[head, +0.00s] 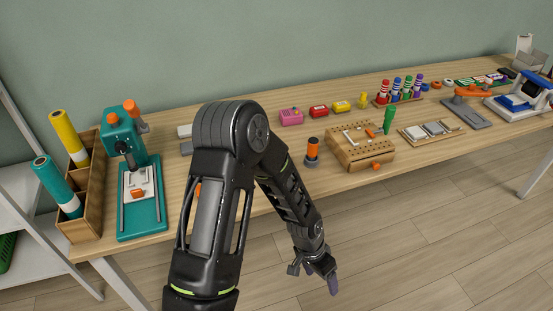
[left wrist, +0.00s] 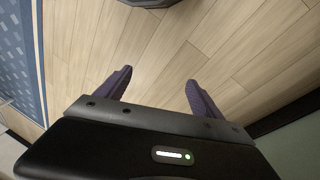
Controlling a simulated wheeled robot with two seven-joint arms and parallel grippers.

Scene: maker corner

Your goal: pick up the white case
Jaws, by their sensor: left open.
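A small white block-like thing (head: 184,130), which may be the white case, lies on the table (head: 165,180) left of my arm's elbow, partly hidden by the arm. A grey one (head: 186,148) lies just in front of it. My left gripper (head: 325,277) hangs over the floor in front of the table, well away from both. In the left wrist view its two purple fingers (left wrist: 158,90) are apart with only floor between them. My right gripper is in neither view.
A teal press (head: 140,195) and a wooden rack (head: 91,190) with yellow and teal rolls stand at the left. A wooden block (head: 375,155) with tools and an orange-topped cylinder (head: 312,152) stand right of my arm. Pink, red and yellow boxes sit behind.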

